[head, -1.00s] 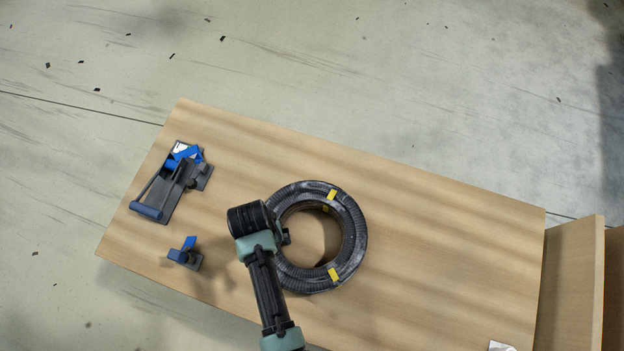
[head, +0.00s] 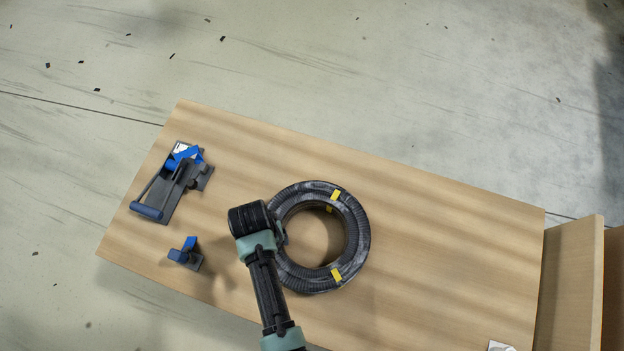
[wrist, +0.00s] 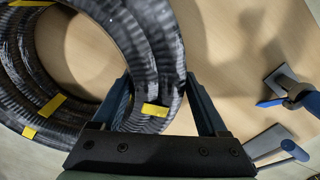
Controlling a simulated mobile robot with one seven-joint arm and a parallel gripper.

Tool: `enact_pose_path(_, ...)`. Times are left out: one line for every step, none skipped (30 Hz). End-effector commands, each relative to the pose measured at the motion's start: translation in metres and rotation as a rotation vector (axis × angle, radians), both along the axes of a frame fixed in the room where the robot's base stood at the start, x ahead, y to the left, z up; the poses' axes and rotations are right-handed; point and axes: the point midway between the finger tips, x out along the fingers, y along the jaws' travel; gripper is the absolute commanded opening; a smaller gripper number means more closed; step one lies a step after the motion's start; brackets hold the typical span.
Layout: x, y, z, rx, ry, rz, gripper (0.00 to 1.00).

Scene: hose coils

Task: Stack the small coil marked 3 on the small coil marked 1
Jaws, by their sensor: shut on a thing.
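A black ribbed coil (head: 357,240) with yellow tape bands lies over at least one other black coil on the table, seen in the head view. My gripper (head: 281,234) is at the left side of the ring. In the wrist view my gripper (wrist: 160,95) has its two blue fingers either side of the upper coil's wall (wrist: 150,45), shut on it. Lower coil turns (wrist: 45,85) with yellow tape show beside and beneath it. I cannot read any number, and cannot tell whether the held coil touches the one below.
On the wooden table (head: 440,230), a grey and blue tool (head: 160,195) lies at the far left, with a smaller blue and grey piece (head: 187,255) nearer. A white paper (head: 500,346) is at the lower right edge.

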Motion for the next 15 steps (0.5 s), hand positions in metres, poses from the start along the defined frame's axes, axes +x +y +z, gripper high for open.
enact_pose_path(0.0025,-0.0007,0.0021,-0.002,-0.006,0.0,0.0)
enact_pose_path(0.0024,-0.0005,0.0023,-0.002,-0.006,0.0,0.0)
enact_pose_path(0.0024,-0.0003,0.0026,-0.002,-0.006,0.001,0.0)
enact_pose_path(0.0024,-0.0001,0.0029,-0.001,-0.006,0.001,0.0)
enact_pose_path(0.0023,0.0,0.0033,-0.001,-0.006,0.001,0.0)
enact_pose_path(0.0023,0.0002,0.0038,-0.001,-0.006,0.002,0.0)
enact_pose_path(0.0023,0.0004,0.0042,0.0,-0.006,0.002,0.0)
enact_pose_path(0.0023,0.0005,0.0047,0.0,-0.006,0.002,0.0)
enact_pose_path(0.0022,0.0006,0.0053,0.0,-0.006,0.003,0.0)
enact_pose_path(0.0022,0.0007,0.0058,0.0,-0.006,0.003,0.0)
enact_pose_path(0.0022,0.0008,0.0062,0.0,-0.006,0.003,0.0)
enact_pose_path(0.0023,0.0009,0.0068,0.001,-0.006,0.003,0.0)
enact_pose_path(0.0023,0.0009,0.0072,0.001,-0.006,0.003,0.0)
enact_pose_path(0.0023,0.001,0.0076,0.001,-0.006,0.003,0.0)
enact_pose_path(0.0023,0.001,0.0081,0.001,-0.006,0.003,0.0)
